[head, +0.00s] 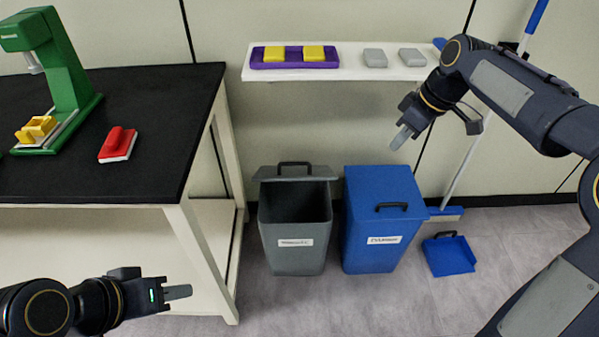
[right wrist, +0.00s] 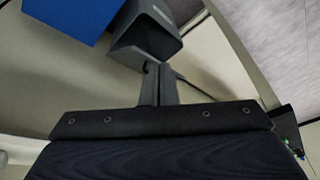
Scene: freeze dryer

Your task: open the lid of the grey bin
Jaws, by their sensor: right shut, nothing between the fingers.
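The grey bin (head: 296,242) stands on the floor between the black-topped table and a blue bin. Its grey lid (head: 308,176) is raised and tilted back toward the wall, with a black handle (head: 294,164) on it. The dark inside of the bin shows. In the right wrist view the grey bin (right wrist: 150,42) appears beyond the fingers. My right gripper (head: 402,137) is shut and empty, above the blue bin and apart from both bins; its fingers also show in the right wrist view (right wrist: 158,82). My left gripper (head: 178,292) is at the lower left, seen side-on, away from the bins.
The blue bin (head: 375,220) beside it has its lid closed. A white shelf (head: 350,72) holds a purple tray (head: 258,63) with yellow blocks and two grey blocks. The black table (head: 150,150) is at left. A blue dustpan (head: 448,256) lies at right. Floor in front is clear.

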